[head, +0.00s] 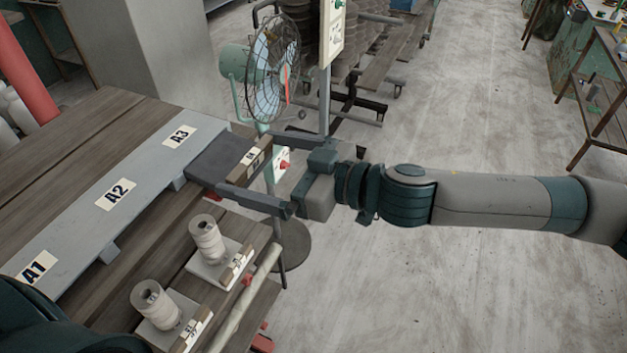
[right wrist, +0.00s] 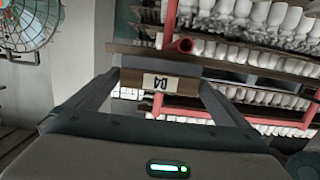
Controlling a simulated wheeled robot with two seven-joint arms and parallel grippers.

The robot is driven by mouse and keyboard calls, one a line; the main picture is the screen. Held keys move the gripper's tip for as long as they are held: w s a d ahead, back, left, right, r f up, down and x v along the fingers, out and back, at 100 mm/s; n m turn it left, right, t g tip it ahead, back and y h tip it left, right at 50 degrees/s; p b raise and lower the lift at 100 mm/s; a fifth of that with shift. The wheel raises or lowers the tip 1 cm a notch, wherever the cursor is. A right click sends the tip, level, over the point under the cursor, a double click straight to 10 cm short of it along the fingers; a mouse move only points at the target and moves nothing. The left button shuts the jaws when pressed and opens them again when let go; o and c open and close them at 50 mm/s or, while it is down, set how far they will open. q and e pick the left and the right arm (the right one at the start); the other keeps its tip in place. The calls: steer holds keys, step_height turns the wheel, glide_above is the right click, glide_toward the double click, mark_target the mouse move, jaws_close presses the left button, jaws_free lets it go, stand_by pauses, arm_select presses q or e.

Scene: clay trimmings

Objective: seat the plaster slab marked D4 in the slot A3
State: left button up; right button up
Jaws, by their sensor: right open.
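The plaster slab marked D4 (head: 219,158) is dark grey with a wooden front edge bearing a pale label. Its far end meets the grey slotted rail (head: 78,226) beside the A3 label (head: 180,136); how deep it sits under the rail is hidden. In the right wrist view the D4 label (right wrist: 170,82) shows upside down on the wooden edge. My right gripper (head: 236,166) is open, with one finger on each side of the slab's front end. The fingers (right wrist: 160,78) also flank it in the right wrist view. My left gripper is out of view.
Two pale slabs with spools (head: 206,238) (head: 156,304) stand nearer on the wooden table (head: 150,245). The rail also carries A1 (head: 37,268) and A2 (head: 116,194) labels. A fan (head: 272,68) stands behind my right gripper. Open floor lies to the right.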

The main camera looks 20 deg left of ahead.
steer(key=d+r+b, duration=0.1)
steer(key=d+b, duration=0.2)
steer(key=d, duration=0.6)
steer(key=shift+s+d+r, duration=0.35)
steer(key=shift+s+d, duration=0.05)
steer(key=shift+s, duration=0.05)
